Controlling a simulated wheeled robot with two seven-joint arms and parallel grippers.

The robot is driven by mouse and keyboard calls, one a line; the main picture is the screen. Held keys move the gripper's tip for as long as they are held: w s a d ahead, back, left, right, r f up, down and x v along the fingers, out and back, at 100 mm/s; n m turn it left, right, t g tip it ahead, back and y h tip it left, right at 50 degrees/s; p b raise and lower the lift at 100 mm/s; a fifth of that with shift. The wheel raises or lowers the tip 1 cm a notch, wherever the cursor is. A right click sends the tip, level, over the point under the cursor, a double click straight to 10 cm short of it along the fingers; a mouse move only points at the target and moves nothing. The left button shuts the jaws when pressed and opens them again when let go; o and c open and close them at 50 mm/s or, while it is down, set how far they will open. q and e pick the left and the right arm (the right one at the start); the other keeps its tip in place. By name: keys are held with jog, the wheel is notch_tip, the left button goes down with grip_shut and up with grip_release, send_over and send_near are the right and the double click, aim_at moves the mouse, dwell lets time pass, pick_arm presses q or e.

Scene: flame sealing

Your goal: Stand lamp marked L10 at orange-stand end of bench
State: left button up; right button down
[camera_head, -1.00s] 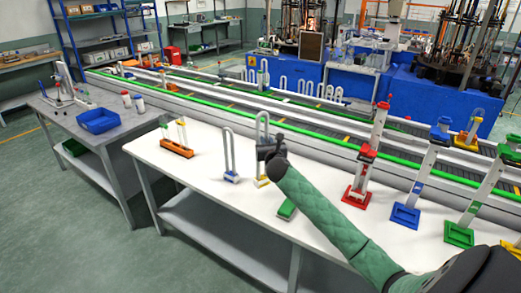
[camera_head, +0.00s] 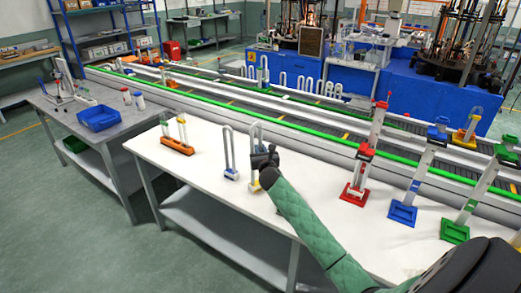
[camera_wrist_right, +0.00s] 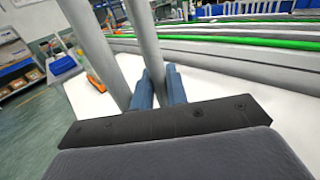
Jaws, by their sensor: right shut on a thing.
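A U-shaped glass lamp with a yellow base (camera_head: 254,187) stands or hovers at the middle of the white bench (camera_head: 205,170); I cannot tell if its base touches. My right gripper (camera_head: 264,160) is shut on this lamp, which is roughly upright. In the right wrist view the blue fingers (camera_wrist_right: 160,88) close at one of two grey tubes (camera_wrist_right: 144,45). A second U-shaped lamp with a blue base (camera_head: 230,174) stands just left of it. The orange stand (camera_head: 177,146) holds small tubes at the bench's left end. No L10 mark is readable. My left gripper is not in view.
Red (camera_head: 354,194), blue (camera_head: 402,213) and green (camera_head: 455,231) stands are to the right on the bench. A conveyor with a green rail (camera_head: 290,138) runs behind. The bench between the orange stand and the blue-based lamp is clear.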

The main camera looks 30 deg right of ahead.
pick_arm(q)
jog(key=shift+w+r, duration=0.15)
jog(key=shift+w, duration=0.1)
pick_arm(e)
jog(key=c, duration=1.4)
grip_release()
jog(key=shift+f, duration=0.1)
